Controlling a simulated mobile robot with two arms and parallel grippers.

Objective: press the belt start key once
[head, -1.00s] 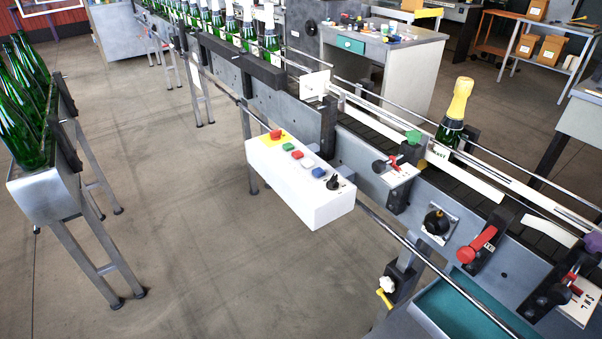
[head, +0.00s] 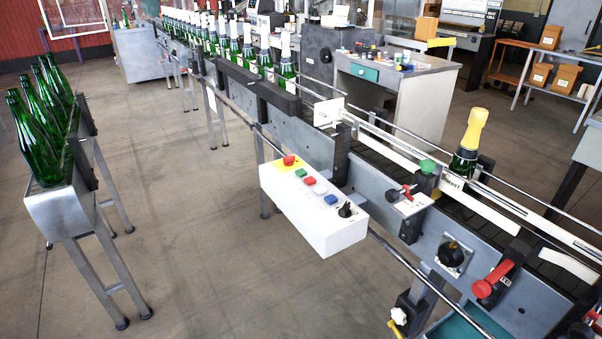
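A white control box (head: 312,220) is fixed to the near side of the conveyor. On its top, from left to right, are a red mushroom button on a yellow plate (head: 289,160), a green key (head: 300,173), a red key (head: 310,181), a pale key (head: 320,189), a blue key (head: 331,199) and a black knob (head: 346,210). Labels on the box are too small to read. The conveyor belt (head: 380,157) runs behind it, with one gold-foiled bottle (head: 468,145) on it. Neither of my grippers is in view.
A metal rack of green bottles (head: 62,210) stands at the left. More bottles with white tops (head: 235,45) stand along the far conveyor. Clamps with red handles (head: 494,279) and a rail edge the conveyor at the right. The floor before the box is clear.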

